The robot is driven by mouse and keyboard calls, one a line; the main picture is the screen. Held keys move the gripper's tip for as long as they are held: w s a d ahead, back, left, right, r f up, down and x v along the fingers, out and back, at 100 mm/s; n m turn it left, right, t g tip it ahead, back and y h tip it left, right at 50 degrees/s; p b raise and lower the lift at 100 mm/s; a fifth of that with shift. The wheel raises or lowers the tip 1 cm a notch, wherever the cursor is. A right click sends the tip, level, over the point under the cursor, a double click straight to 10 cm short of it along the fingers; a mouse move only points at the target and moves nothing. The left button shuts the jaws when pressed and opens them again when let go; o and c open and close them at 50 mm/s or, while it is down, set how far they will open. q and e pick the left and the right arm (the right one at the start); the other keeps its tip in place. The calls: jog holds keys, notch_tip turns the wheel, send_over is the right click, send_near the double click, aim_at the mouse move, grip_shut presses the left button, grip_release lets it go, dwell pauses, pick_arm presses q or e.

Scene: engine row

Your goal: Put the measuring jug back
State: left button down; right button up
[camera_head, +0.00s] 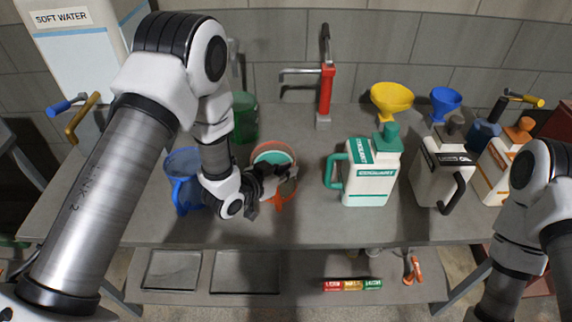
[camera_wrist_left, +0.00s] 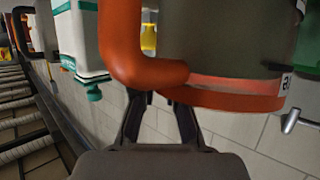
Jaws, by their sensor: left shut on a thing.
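An orange-rimmed measuring jug (camera_head: 262,149) with a green inside stands out near the middle of the bench, behind my left gripper (camera_head: 287,178). The left wrist view shows its orange handle (camera_wrist_left: 120,35), orange band and grey body (camera_wrist_left: 225,45) close up. The left gripper (camera_wrist_left: 158,110) is shut on the handle. The gripper and wrist hide part of the jug. I cannot tell whether its base touches the bench. A blue jug (camera_head: 181,168) stands just left of it, partly behind my left arm. My right arm shows at the right edge, with its gripper out of view.
A white coolant can (camera_head: 368,185) with green cap and handle stands right of the jug. More cans (camera_head: 440,175), a yellow funnel (camera_head: 392,100) and a blue funnel (camera_head: 446,102) are farther right. A red tap (camera_head: 325,92) rises behind. The bench front (camera_head: 290,225) is clear.

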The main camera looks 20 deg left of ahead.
pick_arm(q)
jog(key=c, duration=1.5)
grip_release()
jog(key=shift+s+f, duration=0.3)
jog(key=shift+f, duration=0.2)
jog(key=o, duration=0.5)
jog(key=shift+c, duration=0.2)
jog(key=shift+a, duration=0.1)
jog(key=shift+w, duration=0.15)
jog(key=shift+s+a+r+b, duration=0.1)
jog(key=shift+s+a+b, duration=0.15)
jog(key=shift+s+b, duration=0.1)
jog(key=b+v, duration=0.3)
jog(key=v, duration=0.8)
jog(key=shift+r, duration=0.25)
jog(key=shift+w+d, duration=0.1)
